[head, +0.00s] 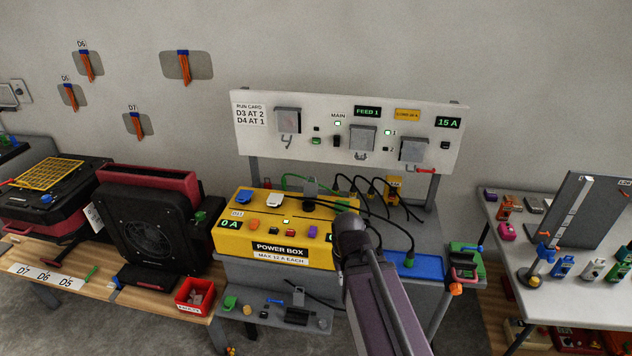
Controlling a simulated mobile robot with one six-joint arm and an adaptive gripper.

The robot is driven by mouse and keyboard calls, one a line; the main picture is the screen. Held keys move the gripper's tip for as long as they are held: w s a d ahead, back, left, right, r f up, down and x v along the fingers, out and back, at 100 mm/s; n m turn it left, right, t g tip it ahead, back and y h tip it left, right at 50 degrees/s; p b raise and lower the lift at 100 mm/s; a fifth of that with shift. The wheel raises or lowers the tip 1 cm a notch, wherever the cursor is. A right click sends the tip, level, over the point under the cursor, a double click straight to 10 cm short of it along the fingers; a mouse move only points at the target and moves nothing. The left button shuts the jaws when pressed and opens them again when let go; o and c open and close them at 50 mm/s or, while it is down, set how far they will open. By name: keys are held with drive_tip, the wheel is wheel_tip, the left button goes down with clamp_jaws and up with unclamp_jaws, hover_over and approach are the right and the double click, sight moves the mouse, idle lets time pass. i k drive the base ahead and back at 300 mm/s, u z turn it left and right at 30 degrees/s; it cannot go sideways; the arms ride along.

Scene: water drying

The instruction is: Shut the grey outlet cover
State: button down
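The yellow power box (243,247) stands on a grey bench below the wall panel. Several coloured outlet covers sit on its top. A grey flap (310,186) stands up at the box's back edge, behind a black plug (308,205) with a cable; it looks like the grey outlet cover, raised. A pale cover (274,201) to its left looks white and lies lower. My arm rises from the bottom and its dark end overlaps the box's right side, hiding part of its front. I cannot make out my gripper's fingers.
Black cables (376,207) arc behind and right of the box. A white panel (330,105) with grey switch boxes is above. A black fan (150,235) stands left, a red bin (195,296) in front. A blue tray (428,268) and a tool table (500,245) are right.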

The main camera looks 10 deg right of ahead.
sight(310, 188)
drive_tip(key=u, duration=0.05)
drive_tip(key=i, duration=0.95)
drive_tip(key=z, duration=0.05)
